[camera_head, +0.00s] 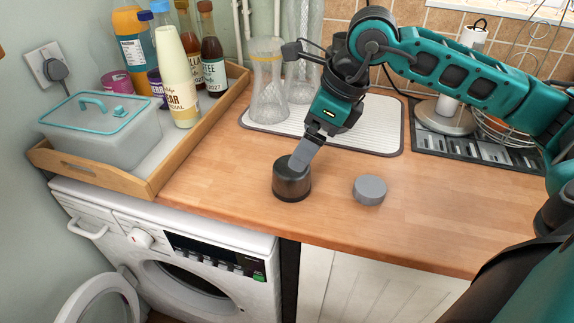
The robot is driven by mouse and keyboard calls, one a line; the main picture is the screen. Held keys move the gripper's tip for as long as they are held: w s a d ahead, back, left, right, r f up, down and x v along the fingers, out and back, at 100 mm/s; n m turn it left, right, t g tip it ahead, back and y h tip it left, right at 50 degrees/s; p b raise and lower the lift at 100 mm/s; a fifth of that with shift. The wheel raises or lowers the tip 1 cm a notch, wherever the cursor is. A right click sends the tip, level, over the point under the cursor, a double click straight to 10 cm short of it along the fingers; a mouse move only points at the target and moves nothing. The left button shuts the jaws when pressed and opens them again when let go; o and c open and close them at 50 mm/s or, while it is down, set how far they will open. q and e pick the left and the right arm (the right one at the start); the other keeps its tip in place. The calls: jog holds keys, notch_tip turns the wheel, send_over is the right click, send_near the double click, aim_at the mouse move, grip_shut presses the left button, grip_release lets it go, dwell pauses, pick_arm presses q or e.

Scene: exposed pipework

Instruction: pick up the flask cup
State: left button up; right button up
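A dark, short cylindrical cup (291,188), which looks like the flask cup, stands upright on the wooden worktop near its front edge. My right gripper (300,162) comes down from above, and its grey finger reaches the cup's top at the right side of the rim. The finger overlaps the rim in the picture. I cannot tell whether it is inside the cup, touching it or just in front. Only one finger shows clearly, so the opening is hidden. My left gripper is not in view.
A grey round lid-like piece (369,190) lies right of the cup. A wooden tray (143,186) with bottles and a lidded box (100,140) is at left. Glass vessels (268,90) stand on a white ribbed mat (374,125) behind. Worktop (220,185) between tray and cup is clear.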

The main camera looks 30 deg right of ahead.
aim_at(288, 173)
jog(key=x, duration=0.4)
jog(key=shift+w+a+f, duration=0.1)
jog(key=shift+a+f, duration=0.05)
jog(key=shift+f, duration=0.2)
jog(key=shift+x, duration=2.65)
jog(key=shift+a, duration=0.1)
jog(key=c, duration=0.9)
jog(key=shift+r, duration=0.1)
jog(key=shift+c, duration=0.2)
